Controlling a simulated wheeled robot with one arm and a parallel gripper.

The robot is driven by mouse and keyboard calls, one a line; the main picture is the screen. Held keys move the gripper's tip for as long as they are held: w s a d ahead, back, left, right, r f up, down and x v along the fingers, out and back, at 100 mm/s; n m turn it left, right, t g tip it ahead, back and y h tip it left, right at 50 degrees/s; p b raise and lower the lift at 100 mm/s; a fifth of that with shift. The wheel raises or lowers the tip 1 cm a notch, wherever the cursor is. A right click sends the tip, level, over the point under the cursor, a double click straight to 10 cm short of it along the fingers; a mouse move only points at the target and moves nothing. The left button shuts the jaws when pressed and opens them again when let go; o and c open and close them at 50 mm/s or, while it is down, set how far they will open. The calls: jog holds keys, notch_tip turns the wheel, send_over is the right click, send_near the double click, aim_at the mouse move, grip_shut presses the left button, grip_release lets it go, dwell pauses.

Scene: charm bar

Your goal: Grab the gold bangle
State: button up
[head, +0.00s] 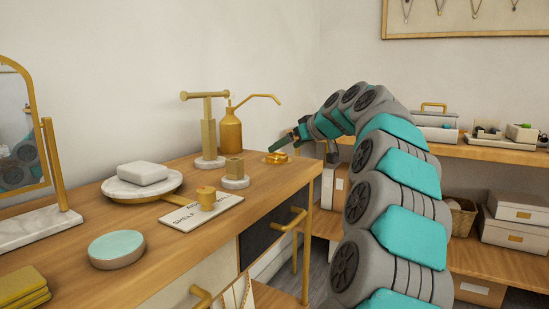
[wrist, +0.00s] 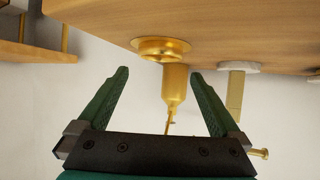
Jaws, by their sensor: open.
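A small round gold piece (head: 277,157) lies near the right end of the wooden counter, low and shallow like a dish with something ring-like on it. I cannot tell for sure whether this is the gold bangle alone or a dish holding it. In the wrist view, which looks upside down, it shows as a round gold rim (wrist: 160,48) just beyond and between my fingertips. My gripper (head: 297,137) is just above and right of it, apart from it. In the wrist view my gripper (wrist: 158,75) has its green fingers spread, with nothing held.
A gold spray bottle (head: 230,130) with a long spout stands behind the gold piece. Left of it are a small gold block on a white base (head: 235,182), a gold T-stand (head: 208,130), a sign card (head: 203,212) and a marble stand (head: 142,187). A mirror is far left.

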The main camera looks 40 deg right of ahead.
aim_at(280, 153)
jog(key=x, duration=0.5)
jog(key=shift+s+f, duration=0.2)
jog(key=shift+f, duration=0.15)
jog(key=c, duration=1.2)
